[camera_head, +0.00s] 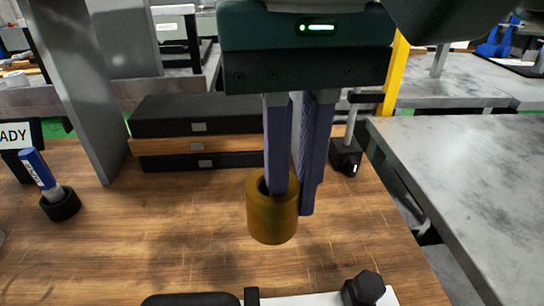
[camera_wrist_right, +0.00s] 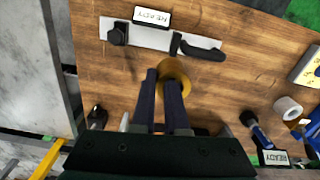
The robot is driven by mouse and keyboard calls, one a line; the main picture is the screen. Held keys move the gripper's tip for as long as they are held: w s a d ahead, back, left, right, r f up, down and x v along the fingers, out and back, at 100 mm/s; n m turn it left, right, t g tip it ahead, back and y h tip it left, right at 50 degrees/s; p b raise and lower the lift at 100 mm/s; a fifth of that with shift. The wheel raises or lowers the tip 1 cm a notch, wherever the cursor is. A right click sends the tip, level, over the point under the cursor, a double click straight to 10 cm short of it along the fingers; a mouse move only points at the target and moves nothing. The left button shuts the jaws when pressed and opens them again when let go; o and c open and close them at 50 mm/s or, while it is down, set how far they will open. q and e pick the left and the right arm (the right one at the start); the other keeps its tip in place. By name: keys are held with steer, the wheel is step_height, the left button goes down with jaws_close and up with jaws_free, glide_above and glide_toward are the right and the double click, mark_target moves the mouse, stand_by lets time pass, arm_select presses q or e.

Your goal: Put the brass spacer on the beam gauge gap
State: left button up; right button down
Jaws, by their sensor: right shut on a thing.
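The brass spacer (camera_head: 271,215) is a thick gold-brown ring with an open bore. My right gripper (camera_head: 291,202) is shut on its wall: one finger goes into the bore, the other lies outside on the right. The spacer hangs roughly upright; its height over the table is hard to tell. It also shows in the right wrist view (camera_wrist_right: 177,72), at the fingertips. A pale bar with a black knob, a small black block and a black handle, apparently the beam gauge (camera_wrist_right: 150,37), lies beyond the spacer there. It is cut off at the head view's bottom edge (camera_head: 312,299).
Black and wooden cases (camera_head: 198,146) are stacked behind the spacer, near a grey upright plate (camera_head: 72,80). A blue-handled tool in a black cup (camera_head: 60,203) stands left. A black stand (camera_head: 346,157) is behind right. Bare wooden tabletop surrounds the spacer.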

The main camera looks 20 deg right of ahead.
steer(key=shift+m, duration=0.6)
steer(key=f+b, duration=0.2)
steer(key=f, duration=0.4)
steer(key=f+b, duration=0.1)
steer(key=f, duration=0.6)
steer(key=f+b, duration=0.2)
steer(key=f, duration=0.4)
steer(key=shift+s+d+f+b, duration=0.2)
steer(key=shift+s+d+b, duration=0.05)
steer(key=shift+b, duration=0.1)
steer(key=shift+f, duration=0.25)
steer(key=shift+f, duration=0.1)
steer(key=c, duration=1.3)
jaws_free()
steer(key=shift+c, duration=0.2)
steer(key=o, duration=0.4)
